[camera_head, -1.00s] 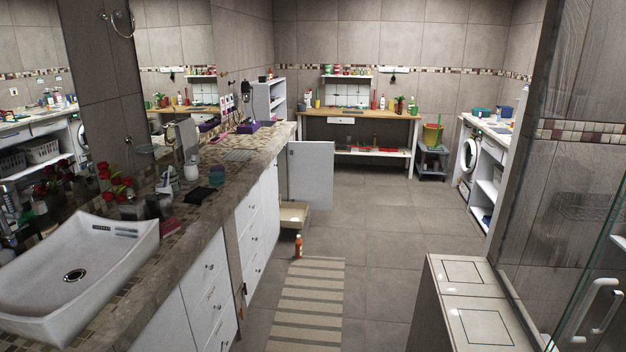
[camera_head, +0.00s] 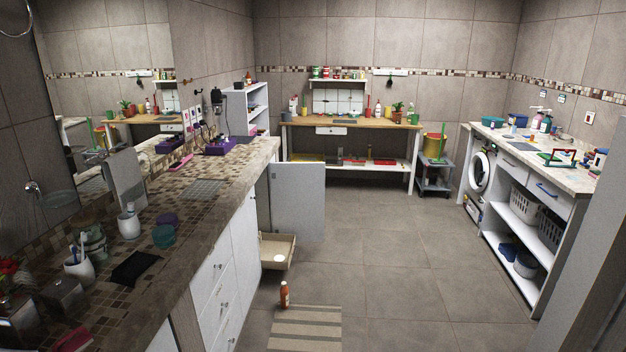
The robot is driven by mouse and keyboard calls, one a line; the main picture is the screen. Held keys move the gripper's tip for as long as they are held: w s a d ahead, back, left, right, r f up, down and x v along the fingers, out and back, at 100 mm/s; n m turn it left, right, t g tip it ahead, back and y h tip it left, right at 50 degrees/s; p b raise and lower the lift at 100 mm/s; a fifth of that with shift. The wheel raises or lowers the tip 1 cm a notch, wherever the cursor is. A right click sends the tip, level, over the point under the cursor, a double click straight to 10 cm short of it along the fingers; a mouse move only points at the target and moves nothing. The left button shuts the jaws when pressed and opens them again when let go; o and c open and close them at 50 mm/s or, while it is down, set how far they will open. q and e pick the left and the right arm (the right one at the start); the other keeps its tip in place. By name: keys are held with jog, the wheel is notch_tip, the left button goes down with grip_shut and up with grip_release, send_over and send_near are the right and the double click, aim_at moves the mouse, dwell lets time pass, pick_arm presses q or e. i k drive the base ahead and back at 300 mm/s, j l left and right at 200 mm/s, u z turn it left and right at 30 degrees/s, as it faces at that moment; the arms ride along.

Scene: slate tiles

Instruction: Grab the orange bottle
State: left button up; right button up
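A small orange bottle (camera_head: 284,294) stands upright on the tiled floor, at the far end of a striped mat (camera_head: 305,328). It is just right of the white drawer fronts of the long counter and in front of an open low drawer (camera_head: 279,250). Neither of my grippers shows in the head view, so I cannot see what they hold.
The long counter (camera_head: 196,226) runs along the left, with an open cabinet door (camera_head: 298,201) sticking out into the room. A wooden workbench (camera_head: 350,123) stands at the back. A white shelf unit with a washing machine (camera_head: 480,171) lines the right. The middle floor is clear.

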aim_at(284, 290)
jog(key=i+j+z, duration=0.1)
jog(key=i+z, duration=0.2)
jog(key=i, duration=1.4)
